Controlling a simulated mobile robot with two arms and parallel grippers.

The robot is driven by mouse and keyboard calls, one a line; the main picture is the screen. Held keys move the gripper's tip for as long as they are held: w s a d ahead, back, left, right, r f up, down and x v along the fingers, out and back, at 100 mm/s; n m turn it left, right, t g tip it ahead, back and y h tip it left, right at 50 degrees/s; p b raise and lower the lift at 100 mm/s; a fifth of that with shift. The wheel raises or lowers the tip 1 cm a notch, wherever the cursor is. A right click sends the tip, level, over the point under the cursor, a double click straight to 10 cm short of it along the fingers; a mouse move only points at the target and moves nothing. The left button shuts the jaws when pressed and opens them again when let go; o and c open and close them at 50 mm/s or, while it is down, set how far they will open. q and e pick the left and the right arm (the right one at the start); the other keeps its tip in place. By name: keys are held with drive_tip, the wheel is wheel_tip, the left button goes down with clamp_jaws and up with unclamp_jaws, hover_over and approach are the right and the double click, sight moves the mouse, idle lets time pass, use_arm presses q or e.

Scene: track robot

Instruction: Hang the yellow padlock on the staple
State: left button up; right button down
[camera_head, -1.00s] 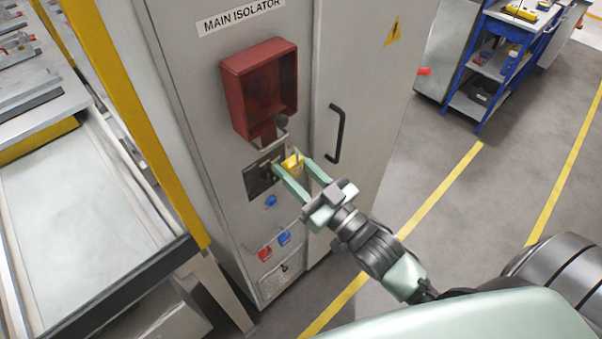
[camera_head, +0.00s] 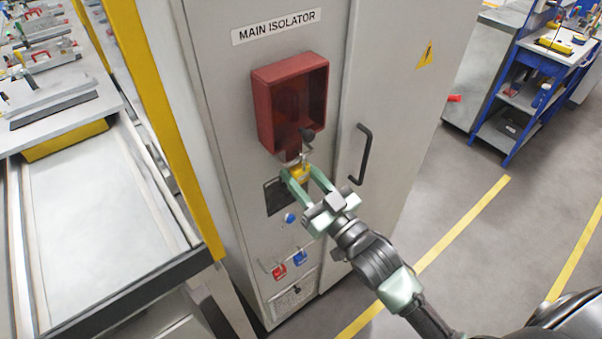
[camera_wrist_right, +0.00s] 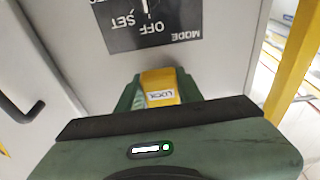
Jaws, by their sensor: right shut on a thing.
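The yellow padlock (camera_head: 299,173) is between the fingertips of my right gripper (camera_head: 301,176), just below the red box on the cabinet front. The right wrist view shows the padlock (camera_wrist_right: 160,86) with a LOCK label, gripped between green fingers. A metal staple or bracket (camera_head: 296,158) sits under the red box, beside a dark knob (camera_head: 307,134). The padlock is close below this metal part. Whether its shackle touches or passes through the staple is too small to tell. My left gripper is out of view.
The red box (camera_head: 290,105) juts from the grey cabinet above my gripper. A black plate (camera_head: 278,200) is below left, with blue and red padlocks (camera_head: 279,271) lower. A door handle (camera_head: 361,155) stands out at right. A yellow post (camera_head: 165,130) is at left.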

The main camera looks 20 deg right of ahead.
drive_tip(key=c, duration=0.9)
unclamp_jaws()
drive_tip(key=shift+o, duration=0.2)
drive_tip(key=shift+s+f, duration=0.1)
drive_tip(key=shift+f, duration=0.05)
